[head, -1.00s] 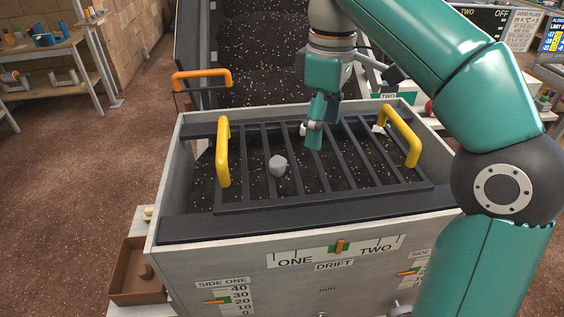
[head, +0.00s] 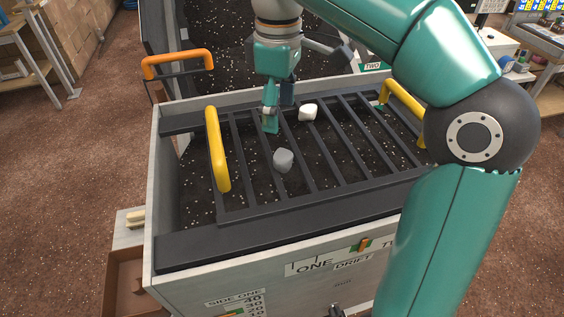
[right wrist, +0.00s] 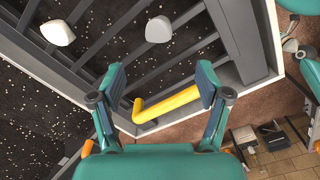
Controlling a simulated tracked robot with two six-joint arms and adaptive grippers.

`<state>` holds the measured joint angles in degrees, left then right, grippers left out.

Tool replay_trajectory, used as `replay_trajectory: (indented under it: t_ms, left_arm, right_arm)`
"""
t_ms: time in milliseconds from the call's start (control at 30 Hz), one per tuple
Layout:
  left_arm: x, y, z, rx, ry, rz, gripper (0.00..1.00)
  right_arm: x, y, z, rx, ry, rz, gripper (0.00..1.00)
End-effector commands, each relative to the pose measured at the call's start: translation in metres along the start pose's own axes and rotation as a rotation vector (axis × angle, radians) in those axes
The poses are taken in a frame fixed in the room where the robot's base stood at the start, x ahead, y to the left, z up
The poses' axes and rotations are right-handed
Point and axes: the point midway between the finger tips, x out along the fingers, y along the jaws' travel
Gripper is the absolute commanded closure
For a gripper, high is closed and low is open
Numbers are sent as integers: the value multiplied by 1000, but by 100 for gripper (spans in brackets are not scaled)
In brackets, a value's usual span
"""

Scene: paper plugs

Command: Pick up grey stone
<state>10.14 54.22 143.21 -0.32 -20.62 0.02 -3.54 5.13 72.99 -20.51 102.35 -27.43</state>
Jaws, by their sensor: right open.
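The grey stone (head: 283,160) lies on the dark bars of the grate (head: 330,190), near its left side. It also shows at the top of the right wrist view (right wrist: 159,29). A white stone (head: 308,112) lies farther back on the grate, and shows at the upper left of the right wrist view (right wrist: 58,32). My right gripper (head: 274,114) points down over the grate, behind the grey stone and left of the white one. In the right wrist view its fingers (right wrist: 160,84) are apart, with no stone between them. My left gripper is out of view.
Yellow handles stand at the grate's left (head: 217,150) and right (head: 405,105) sides. The grate sits within a grey box (head: 150,190) with raised walls. An orange handle (head: 178,62) stands behind the left wall. My right arm covers the box's right side.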

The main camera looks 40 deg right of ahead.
Motion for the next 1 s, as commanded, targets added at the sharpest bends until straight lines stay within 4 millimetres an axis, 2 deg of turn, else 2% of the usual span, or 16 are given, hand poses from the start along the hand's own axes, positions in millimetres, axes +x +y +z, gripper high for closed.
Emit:
replay_trajectory:
  t_ms: [33,233,567,833,1000]
  left_arm:
    - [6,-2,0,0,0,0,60]
    - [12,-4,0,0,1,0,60]
    - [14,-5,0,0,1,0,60]
    - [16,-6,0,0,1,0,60]
    - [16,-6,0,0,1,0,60]
  right_arm:
    - [16,0,2,4,-4,-2,24]
    - [52,1,4,8,-3,-1,24]
    - [75,2,6,10,-2,-1,24]
    - [112,3,11,10,-3,-2,24]
    - [119,3,11,11,0,0,24]
